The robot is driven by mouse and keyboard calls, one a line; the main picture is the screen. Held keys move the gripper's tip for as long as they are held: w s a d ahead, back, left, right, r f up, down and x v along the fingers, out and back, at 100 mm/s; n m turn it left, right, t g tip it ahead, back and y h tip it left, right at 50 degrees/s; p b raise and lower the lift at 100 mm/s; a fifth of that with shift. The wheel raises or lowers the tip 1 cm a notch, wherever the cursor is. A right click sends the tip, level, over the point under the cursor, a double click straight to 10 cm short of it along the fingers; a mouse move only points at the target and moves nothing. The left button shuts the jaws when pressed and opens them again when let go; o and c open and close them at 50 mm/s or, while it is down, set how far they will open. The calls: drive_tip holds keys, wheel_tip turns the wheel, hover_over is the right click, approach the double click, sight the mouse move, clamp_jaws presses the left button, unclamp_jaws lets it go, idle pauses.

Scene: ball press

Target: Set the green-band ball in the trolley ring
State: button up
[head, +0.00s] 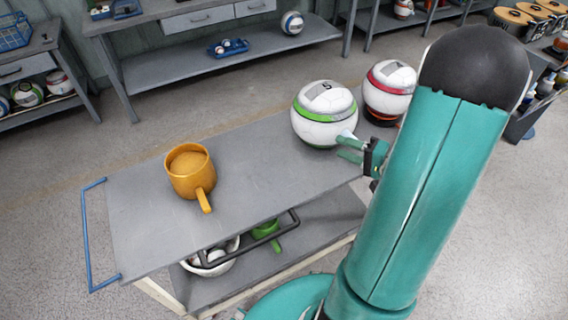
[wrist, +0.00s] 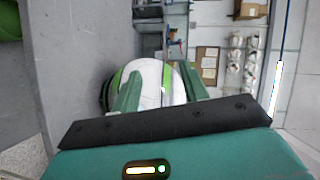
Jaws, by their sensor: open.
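The green-band ball (head: 324,108), white with a green stripe, sits on the grey trolley top (head: 245,170) near its far right end. A red-band ball (head: 391,85) stands just behind it to the right, on a dark ring with an orange edge (head: 379,119). My gripper (head: 347,147) is open at the near right side of the green-band ball. In the wrist view the green-band ball (wrist: 152,74) shows between the two green fingers, just beyond them; whether they touch it I cannot tell. The underside of the ball is hidden.
An orange mug (head: 188,171) stands on the left part of the trolley top. The lower shelf holds a white bowl (head: 212,258) and a green mug (head: 265,231). A blue handle (head: 86,240) is at the left end. The middle of the top is clear.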

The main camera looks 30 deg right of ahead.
drive_tip(key=s+a+r+n+g, duration=0.1)
drive_tip(key=a+r+n+g, duration=0.1)
drive_tip(key=a+g, duration=0.35)
drive_tip(key=s+a+r+n+g+y, duration=0.1)
drive_tip(key=a+r+n+g, duration=0.1)
drive_tip(key=a, duration=0.6)
drive_tip(key=s+a+r+n+g, duration=0.1)
drive_tip(key=a+r+n+g, duration=0.15)
drive_tip(key=a, duration=0.35)
drive_tip(key=s+a+r+n+t+h, duration=0.1)
drive_tip(key=s+a+r+n+h, duration=0.2)
drive_tip(key=r+h, duration=0.5)
drive_tip(key=shift+s+a+r+n+h, duration=0.15)
drive_tip(key=shift+s+a+n+h, duration=0.3)
drive_tip(key=shift+s+a, duration=0.65)
drive_tip(key=shift+s+d, duration=0.15)
drive_tip(key=shift+d, duration=0.05)
drive_tip(key=shift+c, duration=0.8)
drive_tip(key=shift+a, duration=0.2)
